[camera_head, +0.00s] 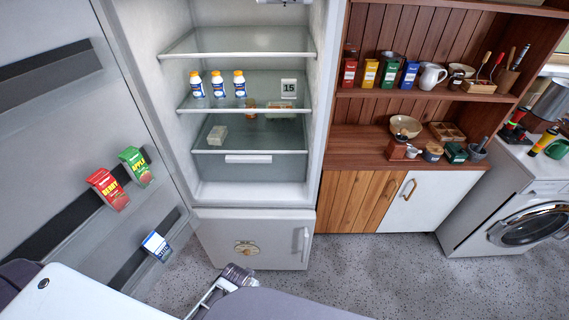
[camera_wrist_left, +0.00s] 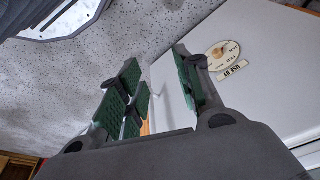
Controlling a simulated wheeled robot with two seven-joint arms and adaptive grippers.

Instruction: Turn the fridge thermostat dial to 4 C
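The fridge (camera_head: 325,100) stands open in the head view, its door swung out to the left. A pale fitting (camera_head: 285,2) under the fridge ceiling is cut off by the top edge; I cannot tell whether it is the thermostat dial, and no setting is readable. A small white display (camera_head: 289,88) reading 15 stands on the middle shelf. My left gripper (camera_wrist_left: 157,64) is open and empty in the wrist view, with green pads apart. It is low, near the closed lower door (camera_wrist_left: 275,60), well below the shelves. My right gripper is not in view.
Three small bottles (camera_head: 218,84) stand left of the display. The open door (camera_head: 60,120) holds a red carton (camera_head: 108,189), a green carton (camera_head: 136,166) and a blue-white carton (camera_head: 156,245). A wooden hutch (camera_head: 345,143) stands to the right. The upper shelf (camera_head: 240,42) is empty.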

